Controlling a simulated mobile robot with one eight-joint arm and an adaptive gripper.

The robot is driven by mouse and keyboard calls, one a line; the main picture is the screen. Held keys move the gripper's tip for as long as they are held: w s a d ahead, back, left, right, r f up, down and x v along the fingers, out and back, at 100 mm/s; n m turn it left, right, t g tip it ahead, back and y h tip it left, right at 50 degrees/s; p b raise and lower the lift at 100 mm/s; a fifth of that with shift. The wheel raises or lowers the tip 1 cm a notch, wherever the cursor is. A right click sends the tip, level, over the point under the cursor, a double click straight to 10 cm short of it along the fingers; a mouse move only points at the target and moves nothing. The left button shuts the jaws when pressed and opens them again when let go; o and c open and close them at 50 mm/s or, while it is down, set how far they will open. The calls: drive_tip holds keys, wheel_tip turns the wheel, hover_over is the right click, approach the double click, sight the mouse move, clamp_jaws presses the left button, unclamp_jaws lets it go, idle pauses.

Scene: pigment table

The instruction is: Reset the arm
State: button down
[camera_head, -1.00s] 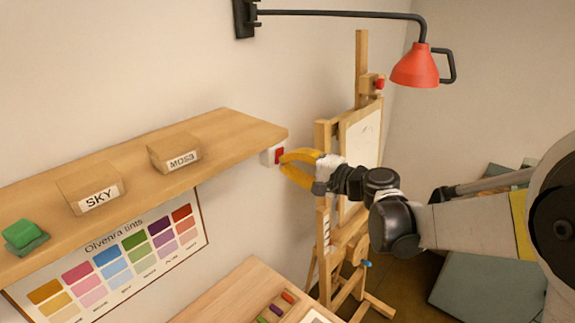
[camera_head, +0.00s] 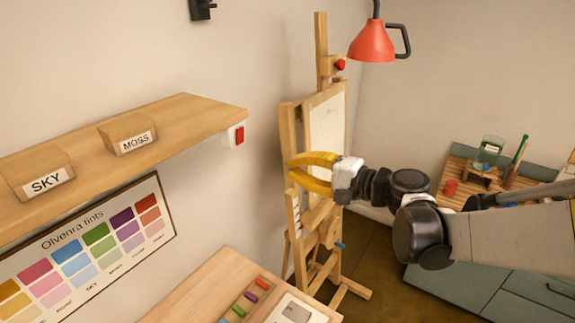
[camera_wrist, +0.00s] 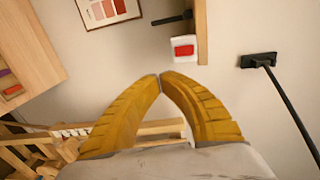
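My gripper (camera_head: 291,172) has yellow fingers and is held in the air in front of the wooden easel (camera_head: 291,130), to the right of the shelf end. In the wrist view the fingertips of my gripper (camera_wrist: 161,76) meet, with nothing seen between them. The red wall switch (camera_head: 239,135) on its white plate sits under the shelf's right end, apart from the fingers. The switch also shows beyond the fingertips in the wrist view (camera_wrist: 185,51).
A wooden shelf (camera_head: 190,122) holds boxes labelled SKY (camera_head: 42,177) and MOSS (camera_head: 128,133). A red lamp (camera_head: 371,43) hangs above right. The table (camera_head: 200,290) below bears several colour sticks. A cabinet (camera_head: 530,265) stands at the right.

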drive_tip(key=s+d+f+n+h+b, duration=0.2)
drive_tip(key=s+d+f+h+b, duration=0.2)
drive_tip(key=s+d+f+b, duration=0.3)
drive_tip(key=s+d+f+n+h+b, duration=0.2)
drive_tip(key=s+d+f+h+b, duration=0.3)
drive_tip(key=f+b, duration=0.9)
drive_tip(key=s+d+f+n+g+h+b, duration=0.1)
drive_tip(key=s+d+f+h+b, duration=0.4)
drive_tip(key=f, duration=1.4)
drive_tip(key=s+d+n+b, duration=0.1)
drive_tip(key=s+d+b, duration=0.3)
drive_tip(key=s+b, duration=0.1)
drive_tip(key=shift+s+d+f, duration=0.25)
drive_tip(key=shift+d+f, duration=0.1)
drive_tip(key=shift+f, duration=0.05)
